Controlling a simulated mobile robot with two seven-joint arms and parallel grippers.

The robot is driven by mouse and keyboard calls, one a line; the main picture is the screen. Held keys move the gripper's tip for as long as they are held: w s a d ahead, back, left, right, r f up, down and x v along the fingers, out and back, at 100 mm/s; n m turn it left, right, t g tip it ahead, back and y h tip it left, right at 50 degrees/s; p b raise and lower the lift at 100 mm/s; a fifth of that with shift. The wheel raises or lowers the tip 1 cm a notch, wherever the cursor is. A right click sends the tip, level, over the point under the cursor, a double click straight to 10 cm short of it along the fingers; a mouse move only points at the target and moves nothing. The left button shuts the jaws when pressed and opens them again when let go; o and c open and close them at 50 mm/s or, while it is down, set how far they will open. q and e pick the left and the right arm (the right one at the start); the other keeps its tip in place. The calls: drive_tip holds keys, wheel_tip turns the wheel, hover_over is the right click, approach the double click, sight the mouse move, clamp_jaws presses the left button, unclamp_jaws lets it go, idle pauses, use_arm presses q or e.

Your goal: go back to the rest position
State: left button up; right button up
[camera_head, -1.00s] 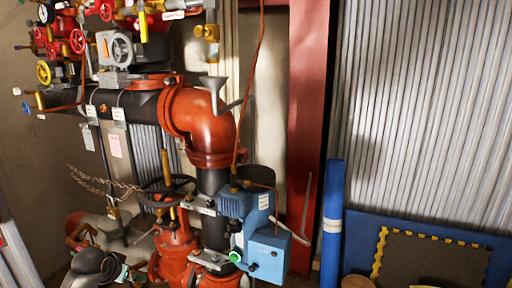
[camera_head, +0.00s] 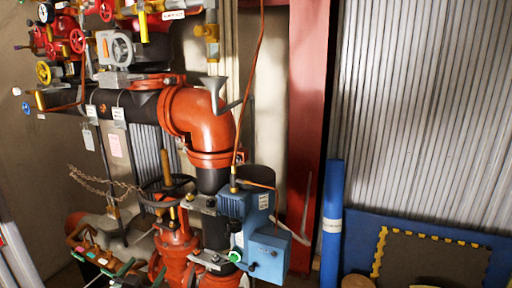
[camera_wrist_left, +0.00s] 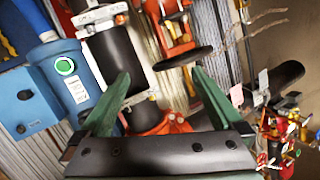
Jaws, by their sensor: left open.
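My right gripper is in neither view.
A large red pipe elbow (camera_head: 205,115) rises over the red valve (camera_head: 175,245). A chain (camera_head: 95,182) hangs left of the dark handwheel (camera_head: 165,188). Small coloured valves crowd the upper left.

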use_arm(q)
drive_tip(key=s+d+f+g+h, duration=0.1)
drive_tip(key=s+d+f, duration=0.3)
drive_tip(key=s, duration=0.7)
drive_tip(key=s+d+f+g, duration=0.3)
drive_tip(key=s+f, duration=0.5)
drive_tip(key=s, duration=0.3)
drive_tip(key=s+d+f+n+g+h, duration=0.1)
drive_tip(key=s+d+f, duration=0.5)
drive_tip(key=s, duration=0.5)
drive_tip(key=shift+s+f+g+h, duration=0.3)
drive_tip(key=shift+s+f+g, duration=0.1)
drive_tip(key=shift+f, duration=0.15)
drive_tip(key=shift+c, duration=0.2)
